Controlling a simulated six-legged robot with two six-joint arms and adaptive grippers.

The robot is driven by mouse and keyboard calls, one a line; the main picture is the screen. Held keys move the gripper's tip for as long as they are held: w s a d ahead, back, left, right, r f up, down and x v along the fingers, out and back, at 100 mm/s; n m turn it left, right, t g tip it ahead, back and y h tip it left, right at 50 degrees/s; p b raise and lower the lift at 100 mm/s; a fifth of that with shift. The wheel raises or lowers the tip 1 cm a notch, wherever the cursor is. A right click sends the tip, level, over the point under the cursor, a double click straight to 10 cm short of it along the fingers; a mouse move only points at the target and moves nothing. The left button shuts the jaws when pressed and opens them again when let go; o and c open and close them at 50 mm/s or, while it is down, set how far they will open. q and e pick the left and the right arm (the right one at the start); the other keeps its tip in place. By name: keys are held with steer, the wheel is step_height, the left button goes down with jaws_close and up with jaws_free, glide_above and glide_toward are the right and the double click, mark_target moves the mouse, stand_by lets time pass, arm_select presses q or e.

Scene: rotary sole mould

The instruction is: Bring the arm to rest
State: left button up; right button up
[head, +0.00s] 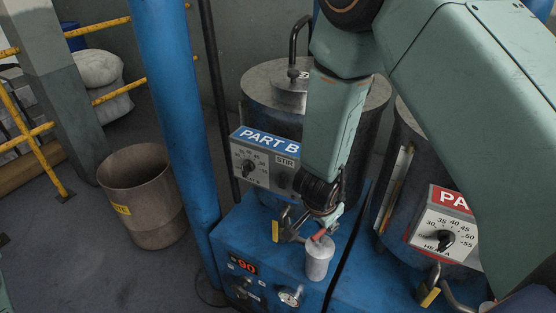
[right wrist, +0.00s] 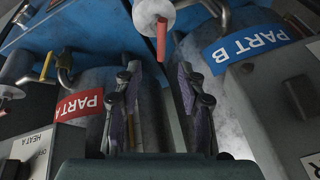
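My right arm reaches down in the head view, and its gripper (head: 325,212) is beside the PART B tank (head: 262,95), above the blue machine top. In the right wrist view the gripper (right wrist: 153,75) is open, with two purple-padded fingers apart and nothing between them. A pale cylinder (head: 319,262) with a red handle (head: 320,235) is just below the gripper in the head view. In the right wrist view the red handle (right wrist: 161,40) lies beyond the fingertips, apart from them. My left gripper is not in view.
The PART A tank (head: 401,180) is to the right, partly behind my arm. Padlocks (head: 429,296) and taps are at the tanks' bases. A blue post (head: 172,100) stands at left of the machine. A bin (head: 145,205) stands on open floor further left.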

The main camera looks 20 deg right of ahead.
steer(key=s+a+f+n+g+y+b, duration=0.1)
steer(key=s+f+n+b, duration=0.4)
steer(key=s+f, duration=0.6)
steer(key=s+a+f+n+g+y+b, duration=0.2)
steer(key=s+a+f+n+b, duration=0.2)
steer(key=s+f+n, duration=0.5)
steer(key=s+f+b, duration=0.1)
steer(key=s+b, duration=0.1)
steer(key=s, duration=0.5)
steer(key=shift+s+f+g, duration=0.3)
steer(key=shift+s+f, duration=0.1)
steer(key=shift+s+d, duration=0.1)
steer(key=shift+s, duration=0.05)
